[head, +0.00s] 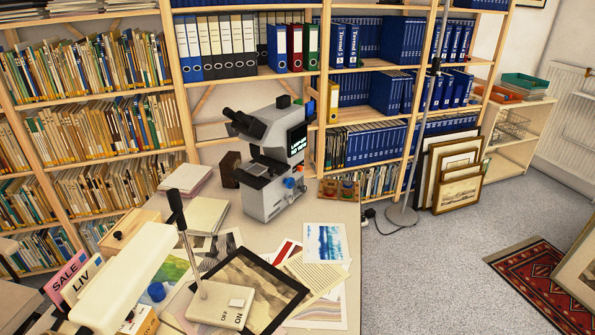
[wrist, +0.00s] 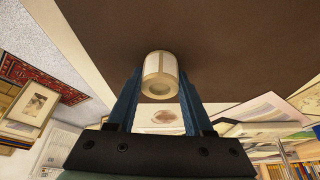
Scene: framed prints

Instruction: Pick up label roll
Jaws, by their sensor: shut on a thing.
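The label roll (wrist: 160,66) is a short cream-white cylinder with a tan end. It shows in the wrist view, between the two blue fingers of my gripper (wrist: 160,76). The fingers press on it from both sides, so my gripper is shut on the roll. A dark brown flat surface (wrist: 215,40) lies behind the roll; I cannot tell whether the roll touches it. I cannot make out my gripper or the roll in the head view.
The table (head: 340,220) holds a grey microscope (head: 268,165), a white desk lamp (head: 125,280), loose prints (head: 325,242) and stacked papers (head: 207,215). Bookshelves (head: 100,130) stand behind. Framed prints (head: 458,190) lean at the right. Grey floor (head: 430,270) is open there, beside a red rug (head: 545,285).

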